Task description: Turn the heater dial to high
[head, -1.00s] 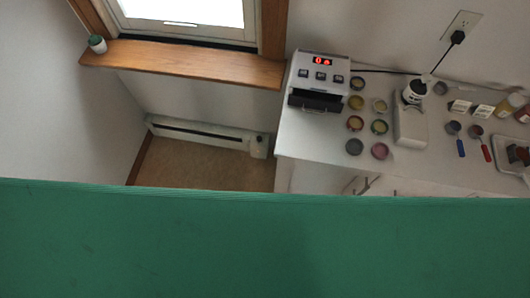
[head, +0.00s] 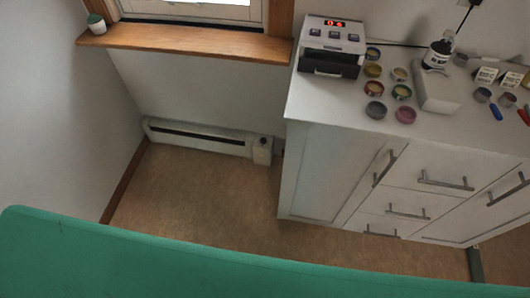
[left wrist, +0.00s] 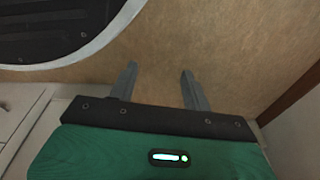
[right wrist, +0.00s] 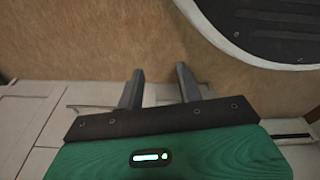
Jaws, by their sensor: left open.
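The heater (head: 195,138) is a long, low white baseboard unit with a dark slot, along the wall under the window in the head view. Its dial (head: 264,142) is a small dark knob on the box at the heater's right end, close to the cabinet. Its setting is too small to read. My left gripper (left wrist: 158,70) is open and empty over the tan floor in the left wrist view. My right gripper (right wrist: 158,72) has its fingers apart with nothing between them. Neither gripper shows in the head view, and neither touches the heater.
A white cabinet (head: 325,175) with drawers stands right of the heater. On its top are a device with a red display (head: 331,45), several small round tins and a bottle (head: 438,50). A wooden sill (head: 180,42) is above the heater. The tan floor (head: 200,190) in front is clear.

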